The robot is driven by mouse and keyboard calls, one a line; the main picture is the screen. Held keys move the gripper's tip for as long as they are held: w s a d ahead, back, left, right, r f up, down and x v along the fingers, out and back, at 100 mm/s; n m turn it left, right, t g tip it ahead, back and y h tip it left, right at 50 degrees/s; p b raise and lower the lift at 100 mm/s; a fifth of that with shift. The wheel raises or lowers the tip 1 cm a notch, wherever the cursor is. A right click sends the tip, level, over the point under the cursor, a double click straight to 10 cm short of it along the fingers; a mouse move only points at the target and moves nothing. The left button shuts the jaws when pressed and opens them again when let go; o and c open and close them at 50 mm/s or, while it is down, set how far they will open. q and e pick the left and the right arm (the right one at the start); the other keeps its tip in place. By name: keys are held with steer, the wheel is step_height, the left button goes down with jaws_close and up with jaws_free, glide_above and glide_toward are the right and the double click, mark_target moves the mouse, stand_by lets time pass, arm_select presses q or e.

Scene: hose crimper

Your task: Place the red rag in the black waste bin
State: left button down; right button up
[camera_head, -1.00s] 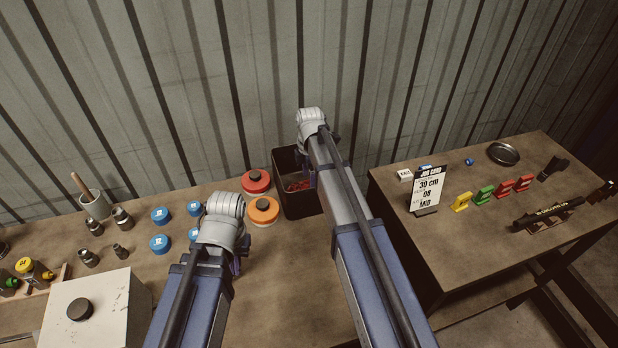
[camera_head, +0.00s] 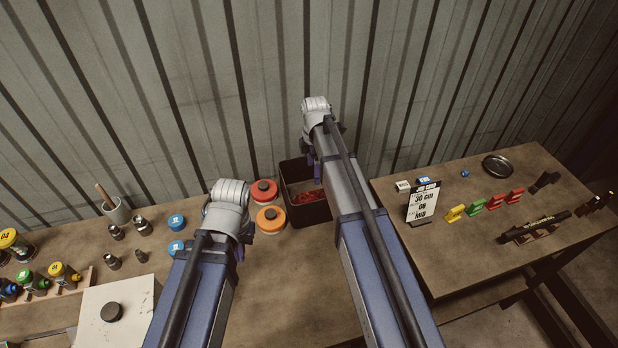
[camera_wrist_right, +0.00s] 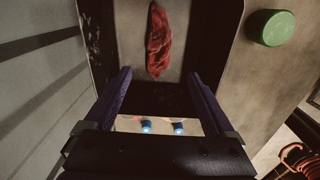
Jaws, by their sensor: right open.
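The red rag (camera_head: 308,196) lies inside the black waste bin (camera_head: 290,208) at the back edge of the bench. In the right wrist view the rag (camera_wrist_right: 160,42) rests crumpled on the bin's floor, between dark bin walls (camera_wrist_right: 228,35). My right gripper (camera_wrist_right: 161,74) is open and empty above the bin, its two fingers apart and clear of the rag. In the head view the right gripper (camera_head: 318,172) partly covers the bin. My left gripper (camera_head: 240,250) is over the bench, left of the bin; its fingers are mostly hidden by its own wrist.
An orange-lidded container (camera_head: 270,219) and a red-lidded one (camera_head: 263,191) stand close left of the bin. Blue-lidded containers (camera_head: 176,222), metal fittings and a white block (camera_head: 112,315) are further left. A second table (camera_head: 480,260) with a sign (camera_head: 423,203) stands right.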

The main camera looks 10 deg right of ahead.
steer(key=s+a+m, duration=0.6)
steer(key=s+m, duration=0.1)
steer(key=s, duration=0.5)
steer(key=s+a+m+h, duration=0.1)
steer(key=s+a+m, duration=0.6)
steer(key=s, duration=0.5)
steer(key=shift+s+a, duration=0.25)
